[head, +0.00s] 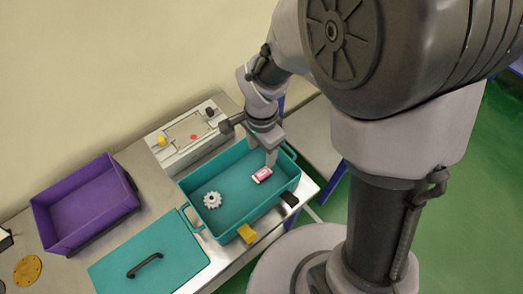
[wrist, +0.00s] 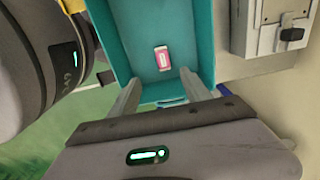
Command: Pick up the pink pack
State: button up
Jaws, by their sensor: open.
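The pink pack (head: 262,174) is a small pink box with a white label. It lies on the floor of the teal bin (head: 238,230), toward its right end. In the wrist view the pack (wrist: 162,58) shows beyond the fingertips, roughly between their lines, inside the bin. My gripper (head: 270,158) is over the right end of the bin, just above and beside the pack in the head view. In the wrist view my gripper (wrist: 163,88) has its two fingers spread wide with nothing between them. It is apart from the pack.
A white gear (head: 212,200) lies in the bin's left part. A teal lid (head: 150,258) with a black handle lies to the left. A purple bin (head: 85,208) stands farther left. A grey panel box (head: 187,135) stands behind the bin. Yellow (head: 247,233) and black clamps sit along the front.

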jog(key=b, duration=0.3)
send_over(262, 173)
jog(key=f, duration=0.9)
jog(key=shift+s+a, duration=0.1)
jog(key=shift+s, duration=0.3)
jog(key=f+b, duration=0.1)
jog(key=f, duration=0.1)
jog(key=f+b, duration=0.1)
jog(key=f, duration=0.2)
jog(key=shift+w+f+b, duration=0.35)
jog(key=shift+f+b, duration=0.05)
jog(key=shift+r, duration=0.2)
grip_shut()
